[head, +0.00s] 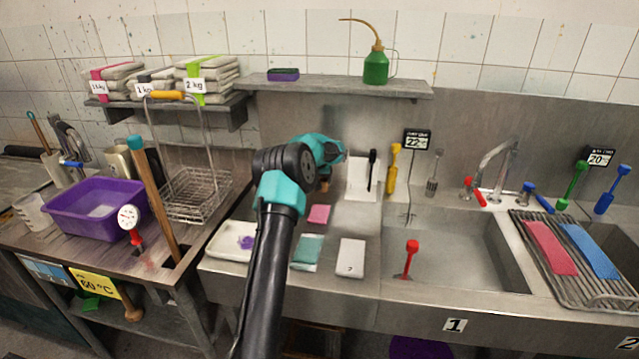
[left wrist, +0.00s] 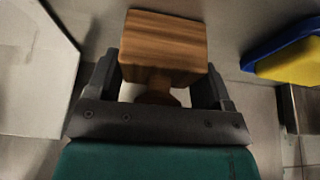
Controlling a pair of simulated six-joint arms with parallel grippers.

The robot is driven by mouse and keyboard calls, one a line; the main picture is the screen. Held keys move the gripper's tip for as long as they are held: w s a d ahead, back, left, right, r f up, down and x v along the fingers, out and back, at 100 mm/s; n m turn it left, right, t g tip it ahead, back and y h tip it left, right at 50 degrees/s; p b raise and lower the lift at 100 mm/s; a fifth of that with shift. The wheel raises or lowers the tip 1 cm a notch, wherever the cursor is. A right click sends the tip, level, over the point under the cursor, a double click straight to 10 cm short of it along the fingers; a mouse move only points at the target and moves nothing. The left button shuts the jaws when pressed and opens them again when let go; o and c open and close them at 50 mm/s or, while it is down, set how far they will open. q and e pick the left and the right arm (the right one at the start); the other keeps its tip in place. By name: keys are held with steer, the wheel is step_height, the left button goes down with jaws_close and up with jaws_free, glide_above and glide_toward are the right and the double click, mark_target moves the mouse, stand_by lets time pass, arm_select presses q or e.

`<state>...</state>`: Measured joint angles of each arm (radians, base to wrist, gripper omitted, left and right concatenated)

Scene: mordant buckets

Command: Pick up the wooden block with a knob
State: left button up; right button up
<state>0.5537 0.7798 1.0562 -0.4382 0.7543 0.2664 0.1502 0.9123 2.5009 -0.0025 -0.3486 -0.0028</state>
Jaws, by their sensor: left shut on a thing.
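The wooden block with a knob (left wrist: 165,45) shows large in the left wrist view, with brown striped grain. Its narrower round knob (left wrist: 158,90) points back toward my left gripper (left wrist: 160,82). The gripper's two dark fingers are shut on it, one on each side. In the head view my left gripper (head: 328,152) is in front of the steel back wall, above the sink's left ledge. Only a small brown bit of the block shows under it there; the rest is hidden by the gripper. My right gripper is in neither view.
On the ledge below lie a white dish (head: 228,248), a pink pad (head: 319,214), a teal packet (head: 307,252) and a white card (head: 350,258). A green oil can (head: 376,66) stands on the shelf above. A wire basket (head: 195,195) is to the left.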

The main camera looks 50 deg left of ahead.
arm_select(q)
steer(key=shift+r, duration=1.55)
steer(key=shift+d+r, duration=0.1)
steer(key=shift+r, duration=0.15)
steer(key=s+d, duration=0.3)
steer(key=d, duration=0.1)
steer(key=s+d+r, duration=0.1)
steer(key=s+d, duration=0.6)
steer(key=shift+s+d+r, duration=0.2)
steer(key=shift+s+d, duration=0.05)
steer(key=shift+d, duration=0.15)
steer(key=shift+d, duration=0.1)
